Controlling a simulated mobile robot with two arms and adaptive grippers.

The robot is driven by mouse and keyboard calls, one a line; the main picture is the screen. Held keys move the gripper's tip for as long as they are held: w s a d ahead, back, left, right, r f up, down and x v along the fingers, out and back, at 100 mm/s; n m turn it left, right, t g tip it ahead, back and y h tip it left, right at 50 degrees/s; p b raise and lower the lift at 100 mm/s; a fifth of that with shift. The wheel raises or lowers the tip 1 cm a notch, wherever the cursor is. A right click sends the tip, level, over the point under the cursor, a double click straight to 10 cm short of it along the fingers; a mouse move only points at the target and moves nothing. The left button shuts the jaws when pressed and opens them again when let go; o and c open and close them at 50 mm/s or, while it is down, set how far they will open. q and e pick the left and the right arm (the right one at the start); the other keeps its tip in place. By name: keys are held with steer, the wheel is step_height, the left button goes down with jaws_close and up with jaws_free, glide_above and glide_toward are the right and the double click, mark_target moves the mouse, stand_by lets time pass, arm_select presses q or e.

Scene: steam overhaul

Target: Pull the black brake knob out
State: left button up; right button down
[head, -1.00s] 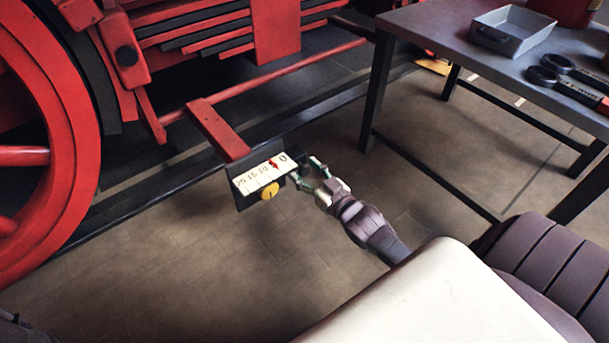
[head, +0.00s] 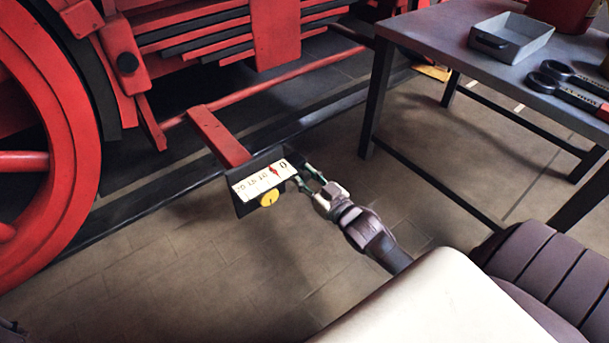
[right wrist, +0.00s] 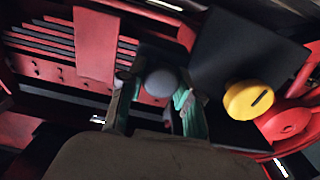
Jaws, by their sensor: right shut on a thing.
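The brake box (head: 241,205) hangs at the end of a red bracket. It has a white scale plate (head: 256,182) with a red pointer and a yellow round knob (head: 269,198), which also shows in the right wrist view (right wrist: 248,100). My right gripper (head: 303,181) is at the right side of the box. In the right wrist view, a round dark grey knob (right wrist: 162,82), seemingly the black brake knob, sits between its two fingers, which are shut on it. In the head view the fingers hide this knob.
A red locomotive wheel (head: 60,150) stands at the left, with red rods and frame behind the box. A dark table (head: 440,35) at the right holds a grey tray (head: 512,52) and black-and-red tools. The floor in front of the box is clear.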

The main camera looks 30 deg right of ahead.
mark_target(306, 178)
steer(key=shift+s+r+p, duration=0.2)
steer(key=shift+s+p, duration=0.7)
steer(key=shift+p, duration=0.1)
steer(key=shift+s, duration=0.35)
steer(key=shift+s+f, duration=0.1)
steer(key=shift+f, duration=0.2)
steer(key=c, duration=0.8)
jaws_free()
steer(key=shift+s+d, duration=0.1)
steer(key=shift+s, duration=0.1)
steer(key=s, duration=1.1)
steer(key=shift+s+d, duration=0.4)
steer(key=shift+d, duration=0.05)
